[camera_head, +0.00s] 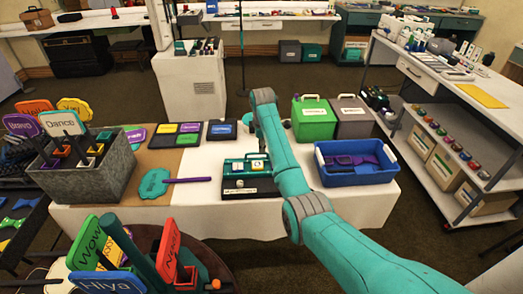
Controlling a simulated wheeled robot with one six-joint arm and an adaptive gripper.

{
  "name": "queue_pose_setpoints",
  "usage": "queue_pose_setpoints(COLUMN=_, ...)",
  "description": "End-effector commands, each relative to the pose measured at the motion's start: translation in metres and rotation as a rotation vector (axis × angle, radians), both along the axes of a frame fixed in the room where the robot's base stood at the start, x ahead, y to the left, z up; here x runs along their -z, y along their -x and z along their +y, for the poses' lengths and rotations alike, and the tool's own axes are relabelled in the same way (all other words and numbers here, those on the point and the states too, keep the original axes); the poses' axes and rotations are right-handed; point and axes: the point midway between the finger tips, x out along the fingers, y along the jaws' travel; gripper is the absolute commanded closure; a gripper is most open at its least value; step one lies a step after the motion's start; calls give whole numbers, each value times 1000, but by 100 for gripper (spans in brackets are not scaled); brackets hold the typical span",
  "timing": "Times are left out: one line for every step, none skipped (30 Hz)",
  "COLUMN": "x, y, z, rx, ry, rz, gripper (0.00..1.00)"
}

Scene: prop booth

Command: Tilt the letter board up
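What looks like the letter board (233,168) is a low teal panel with small pale and yellow pieces on it. It lies nearly flat on a black base (265,188) with a white label, on the white-covered table. The upper link of my arm rises from the lower right and bends over just behind the board's right side. My gripper cannot be made out; it seems hidden behind my own arm link. Whether it touches the board cannot be told.
A blue bin (355,177) stands right of the board, with green (313,127) and grey (352,129) boxes behind. A teal paddle sign (155,184) lies left, near a grey holder (112,180) of signs. White cloth is bare in front of the board.

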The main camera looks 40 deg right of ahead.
Motion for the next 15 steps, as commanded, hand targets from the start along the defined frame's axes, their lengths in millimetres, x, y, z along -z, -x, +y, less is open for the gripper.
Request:
queue_pose_setpoints(x=8, y=-1, z=-1, rx=0, ry=-1, rz=3, gripper=63)
queue_pose_setpoints(x=12, y=-1, z=-1, rx=0, ry=-1, rz=2, gripper=63)
queue_pose_setpoints(x=17, y=-2, z=-2, rx=0, ry=-1, rz=2, gripper=63)
queue_pose_setpoints(x=21, y=-3, z=-2, rx=0, ry=-2, rz=2, gripper=63)
queue_pose_setpoints(x=23, y=-4, z=-3, rx=0, ry=-1, rz=1, gripper=63)
queue_pose_setpoints(x=27, y=-4, z=-3, rx=0, ry=-1, rz=1, gripper=63)
queue_pose_setpoints(x=29, y=-5, z=-3, rx=0, ry=-1, rz=1, gripper=63)
queue_pose_setpoints(x=31, y=-5, z=-3, rx=0, ry=-1, rz=1, gripper=63)
queue_pose_setpoints(x=33, y=-5, z=-4, rx=0, ry=-1, rz=1, gripper=63)
queue_pose_setpoints(x=34, y=-5, z=-4, rx=0, ry=0, rz=0, gripper=63)
queue_pose_setpoints(x=35, y=-6, z=-4, rx=0, ry=1, rz=-1, gripper=63)
queue_pose_setpoints(x=35, y=-6, z=-4, rx=0, ry=1, rz=-1, gripper=63)
queue_pose_setpoints(x=36, y=-6, z=-4, rx=0, ry=1, rz=-1, gripper=63)
queue_pose_setpoints(x=36, y=-6, z=-4, rx=0, ry=1, rz=-1, gripper=63)
queue_pose_setpoints(x=36, y=-6, z=-4, rx=0, ry=1, rz=-1, gripper=63)
